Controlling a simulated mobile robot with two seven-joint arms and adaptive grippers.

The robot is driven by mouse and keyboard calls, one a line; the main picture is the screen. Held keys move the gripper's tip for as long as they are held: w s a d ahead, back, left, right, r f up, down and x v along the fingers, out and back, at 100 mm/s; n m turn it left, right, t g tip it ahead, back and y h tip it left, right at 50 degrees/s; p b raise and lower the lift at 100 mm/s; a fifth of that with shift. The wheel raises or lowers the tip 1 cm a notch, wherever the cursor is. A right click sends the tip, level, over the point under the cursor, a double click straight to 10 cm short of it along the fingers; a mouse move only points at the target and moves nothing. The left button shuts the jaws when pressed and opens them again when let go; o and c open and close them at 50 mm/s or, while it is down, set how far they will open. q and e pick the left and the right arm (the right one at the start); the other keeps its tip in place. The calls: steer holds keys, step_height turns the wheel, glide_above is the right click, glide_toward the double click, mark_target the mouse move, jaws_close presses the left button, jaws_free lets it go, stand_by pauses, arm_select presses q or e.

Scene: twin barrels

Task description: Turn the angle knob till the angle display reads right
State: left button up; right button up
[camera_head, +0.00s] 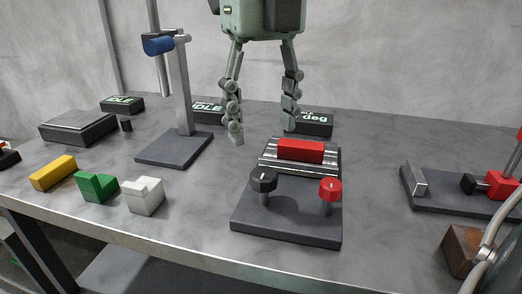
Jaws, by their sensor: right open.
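A dark fixture (290,232) stands at the table's front middle and carries a black knob (262,181) at left and a red knob (329,190) at right, each on a short post. I cannot tell from labels which is the angle knob. A red block (300,151) lies on the ribbed metal bed behind them. A display showing "deg" (315,119) stands behind the fixture; my gripper's finger partly covers it and its number is not readable. My right gripper (263,133) hangs open and empty, pointing down, above and behind the knobs, apart from them.
Yellow (53,173), green (97,187) and white (144,196) blocks line the front left. A clamp fixture (460,203) is at right.

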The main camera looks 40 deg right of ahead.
mark_target(263, 171)
step_height(263, 171, down, 6)
steer(key=shift+s+a+f, duration=0.1)
steer(key=shift+s+f, duration=0.05)
steer(key=shift+f, duration=0.5)
arm_select(q)
steer(key=shift+s+a+r, duration=0.1)
steer(key=shift+s+r, duration=0.05)
steer(key=shift+s, duration=0.25)
steer(key=shift+w, duration=0.1)
